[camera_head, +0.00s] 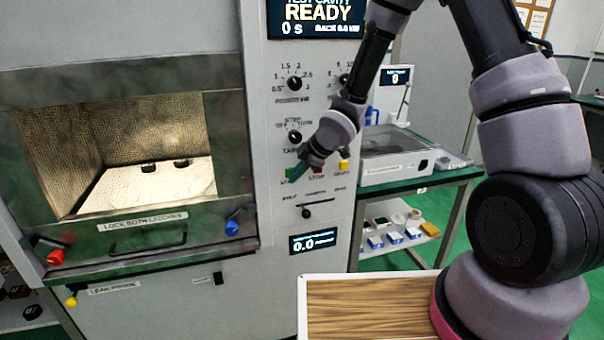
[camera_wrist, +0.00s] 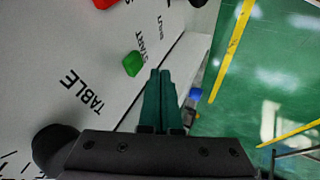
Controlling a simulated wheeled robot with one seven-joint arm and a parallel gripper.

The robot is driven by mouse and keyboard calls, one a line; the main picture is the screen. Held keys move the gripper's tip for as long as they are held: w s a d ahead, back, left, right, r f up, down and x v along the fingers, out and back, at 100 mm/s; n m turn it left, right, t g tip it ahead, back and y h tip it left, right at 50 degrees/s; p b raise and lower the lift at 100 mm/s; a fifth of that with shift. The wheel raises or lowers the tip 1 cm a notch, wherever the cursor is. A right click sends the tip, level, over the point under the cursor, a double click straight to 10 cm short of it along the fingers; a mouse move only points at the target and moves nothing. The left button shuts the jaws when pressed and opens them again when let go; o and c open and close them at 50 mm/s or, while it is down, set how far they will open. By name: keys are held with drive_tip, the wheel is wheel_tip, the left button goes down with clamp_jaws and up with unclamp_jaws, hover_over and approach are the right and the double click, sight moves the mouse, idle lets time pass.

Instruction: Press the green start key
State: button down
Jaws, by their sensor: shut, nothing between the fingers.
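The green start key (camera_wrist: 132,63) is on the grey control panel, beside the word START, in the wrist view. My gripper (camera_wrist: 160,73) has its two teal fingers together and empty. In the wrist view its tips appear just right of and below the green key; a gap shows between them in the picture, and I see no contact. In the head view my gripper (camera_head: 296,174) is at the panel's row of keys and covers most of the start key's place. The panel display (camera_head: 316,16) reads READY and 0 s.
A red stop key (camera_head: 317,171) and a yellow key (camera_head: 343,166) sit to the right. A black knob (camera_head: 294,137) is above the keys; a slider (camera_head: 306,212) is below. The cavity (camera_head: 130,150) is at left. A bench (camera_head: 440,176) stands at right.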

drive_tip(key=shift+w+a, duration=0.3)
drive_tip(key=shift+w, duration=0.65)
